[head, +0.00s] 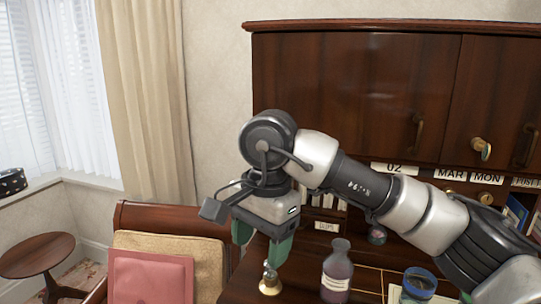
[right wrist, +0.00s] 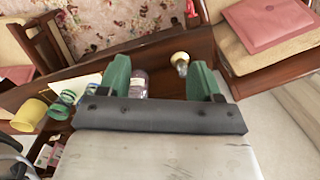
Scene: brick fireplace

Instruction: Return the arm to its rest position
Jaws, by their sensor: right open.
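My right arm reaches in from the right in the head view. Its gripper (head: 259,245) has green fingers that are spread apart with nothing between them, above the left part of the dark wooden desk. In the right wrist view the same gripper (right wrist: 160,80) shows both fingers apart. A small brass bell-like object (head: 270,284) stands on the desk below the fingers. It also shows in the right wrist view (right wrist: 180,60), apart from the fingers. My left gripper is in neither view.
A purple-grey labelled bottle (head: 336,276) and a blue-rimmed jar (head: 419,284) stand on the desk. A wooden cabinet (head: 355,90) rises behind my arm. A chair with a pink cushion (head: 150,278) is at the left, with a round side table (head: 38,255) beyond.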

